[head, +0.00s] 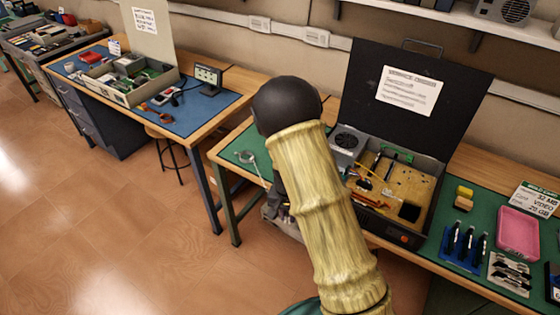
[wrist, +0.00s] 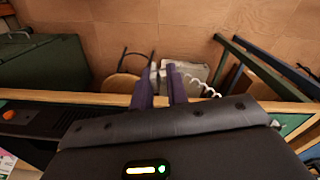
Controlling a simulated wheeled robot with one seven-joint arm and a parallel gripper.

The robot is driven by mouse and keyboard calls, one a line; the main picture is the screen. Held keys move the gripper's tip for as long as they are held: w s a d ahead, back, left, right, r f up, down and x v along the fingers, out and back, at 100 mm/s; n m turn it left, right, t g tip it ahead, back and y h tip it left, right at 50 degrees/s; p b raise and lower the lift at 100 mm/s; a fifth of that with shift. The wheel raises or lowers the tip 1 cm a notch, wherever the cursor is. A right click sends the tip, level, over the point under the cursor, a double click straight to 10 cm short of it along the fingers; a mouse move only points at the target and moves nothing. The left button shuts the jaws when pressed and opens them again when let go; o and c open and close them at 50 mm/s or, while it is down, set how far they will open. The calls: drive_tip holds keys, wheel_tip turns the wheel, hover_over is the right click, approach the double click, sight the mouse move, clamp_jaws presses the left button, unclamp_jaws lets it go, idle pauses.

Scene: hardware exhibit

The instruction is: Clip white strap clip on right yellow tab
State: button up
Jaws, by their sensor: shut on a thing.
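My gripper (wrist: 161,70) has two purple fingers shut on a small white piece (wrist: 160,77), which looks like the white strap clip. A white coiled cord (wrist: 203,88) trails to the right of the fingers. In the wrist view, the fingers reach past the table's front edge, with floor beyond. In the head view, my arm hides most of the gripper and the clip. A pale strap loop (head: 245,157) lies at the left end of the green mat, its line running toward my gripper. I cannot clearly make out the yellow tabs.
An open black computer case (head: 425,177) stands right of my arm, its lid raised behind. A pink tray (head: 518,232), blue-mat tools (head: 463,243) and a yellow sponge (head: 464,191) lie further right. A stool (head: 167,133) stands by the left bench.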

drive_tip(key=d+f+n, duration=0.4)
drive_tip(key=d+f, duration=0.3)
drive_tip(key=shift+d, duration=0.35)
